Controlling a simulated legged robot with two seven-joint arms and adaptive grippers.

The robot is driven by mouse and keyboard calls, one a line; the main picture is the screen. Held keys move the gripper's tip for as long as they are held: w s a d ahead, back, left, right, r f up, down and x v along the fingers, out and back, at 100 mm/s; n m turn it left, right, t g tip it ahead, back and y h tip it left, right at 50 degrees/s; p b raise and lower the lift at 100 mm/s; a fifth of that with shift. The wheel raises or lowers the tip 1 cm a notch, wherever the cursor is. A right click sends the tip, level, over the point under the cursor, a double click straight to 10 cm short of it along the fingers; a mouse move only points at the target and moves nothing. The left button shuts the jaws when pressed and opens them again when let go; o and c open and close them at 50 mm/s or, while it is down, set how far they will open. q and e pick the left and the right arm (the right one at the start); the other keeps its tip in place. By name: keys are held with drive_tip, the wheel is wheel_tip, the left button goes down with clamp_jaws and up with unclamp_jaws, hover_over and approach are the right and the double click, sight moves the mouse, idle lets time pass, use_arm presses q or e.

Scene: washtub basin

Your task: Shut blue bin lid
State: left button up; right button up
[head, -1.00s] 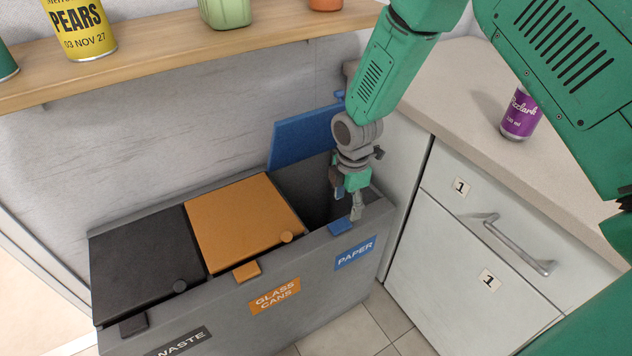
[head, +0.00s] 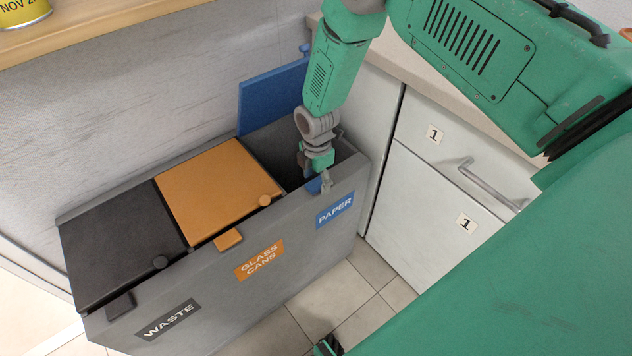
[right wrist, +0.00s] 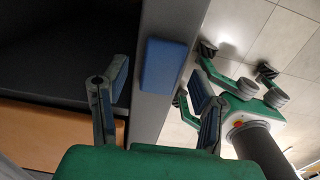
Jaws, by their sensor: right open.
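The blue lid (head: 270,98) of the paper bin stands raised at the back of the bin, and part of it is hidden behind my right arm. Its knob (head: 304,48) shows at the top edge. The paper compartment below is open and dark. My right gripper (head: 318,178) is at the front rim of this compartment, in front of the raised lid. In the right wrist view its fingers (right wrist: 158,72) are apart, with the blue front tab (right wrist: 165,66) between them in the picture. I cannot tell whether they touch the bin. The gripper is empty.
The orange lid (head: 217,190) and black lid (head: 125,243) lie shut to the left. A wooden shelf (head: 105,25) with a yellow can (head: 22,12) runs above. A white cabinet (head: 425,170) with a metal handle stands right of the bin. Tiled floor is clear in front.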

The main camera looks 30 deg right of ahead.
sight(316, 183)
drive_tip(key=shift+d+f, duration=0.1)
drive_tip(key=shift+f, duration=0.25)
clamp_jaws()
drive_tip(key=shift+f, duration=0.1)
unclamp_jaws()
wheel_tip(316, 183, up, 12)
idle(0.6)
